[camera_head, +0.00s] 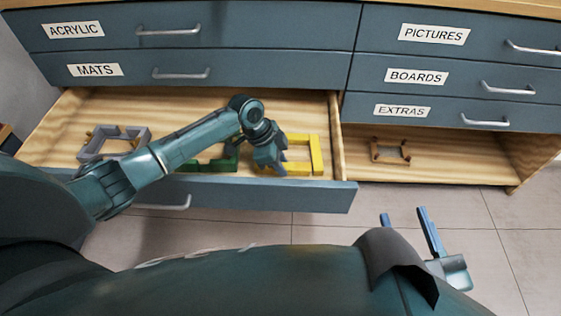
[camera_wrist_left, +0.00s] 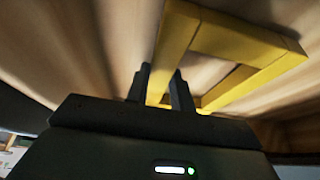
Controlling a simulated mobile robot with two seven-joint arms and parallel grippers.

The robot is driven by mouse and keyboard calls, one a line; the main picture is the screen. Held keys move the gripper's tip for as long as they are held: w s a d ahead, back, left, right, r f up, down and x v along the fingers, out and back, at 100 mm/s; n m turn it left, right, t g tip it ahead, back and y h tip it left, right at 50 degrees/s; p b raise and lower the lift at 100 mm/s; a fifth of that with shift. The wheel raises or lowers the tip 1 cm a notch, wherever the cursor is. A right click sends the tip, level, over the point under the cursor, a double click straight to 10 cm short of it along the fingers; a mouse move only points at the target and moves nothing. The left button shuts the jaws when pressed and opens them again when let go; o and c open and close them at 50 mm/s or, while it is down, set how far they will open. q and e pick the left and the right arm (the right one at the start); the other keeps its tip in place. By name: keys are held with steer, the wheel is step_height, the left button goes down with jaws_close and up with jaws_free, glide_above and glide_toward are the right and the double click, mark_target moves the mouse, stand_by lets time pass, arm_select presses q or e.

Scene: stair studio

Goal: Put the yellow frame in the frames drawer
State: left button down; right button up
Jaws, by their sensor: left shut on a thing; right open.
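The yellow frame (camera_head: 315,152) is at the right end of an open wooden drawer (camera_head: 295,200), inside its walls. No label shows on this drawer's front. My left gripper (camera_head: 272,162) reaches down into the drawer and is shut on the frame's left side. In the left wrist view, the fingers of my left gripper (camera_wrist_left: 162,82) close on one bar of the yellow frame (camera_wrist_left: 238,38). Whether the frame rests on the drawer floor is hard to tell. My right gripper (camera_head: 412,222) is open and empty over the floor, outside the drawer.
A green frame (camera_head: 218,164) and a grey frame (camera_head: 128,138) lie in the same drawer, partly behind my left arm. A small brown frame (camera_head: 390,151) sits in the open space below the EXTRAS drawer (camera_head: 455,114). Closed labelled drawers stand above. The tiled floor in front is clear.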

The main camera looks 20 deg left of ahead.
arm_select(q)
steer(key=shift+f, duration=0.1)
stand_by(0.3)
steer(key=c, duration=1.1)
jaws_free()
steer(key=shift+r+p, duration=0.25)
steer(key=shift+p, duration=0.05)
steer(key=shift+r+p, duration=0.8)
step_height(320, 180, up, 2)
steer(key=shift+p, duration=1.05)
step_height(320, 180, up, 2)
steer(key=shift+p, duration=1)
steer(key=shift+r+p, duration=0.85)
steer(key=shift+p, duration=0.05)
steer(key=shift+r, duration=0.1)
arm_select(e)
steer(key=m+g+h, duration=0.1)
steer(key=s+d+r+m+g+h, duration=0.1)
steer(key=d+r+m+g, duration=0.1)
steer(key=shift+s+d+r+g+h, duration=0.1)
steer(key=shift+s+d+g+h, duration=0.15)
steer(key=shift+g+h, duration=0.15)
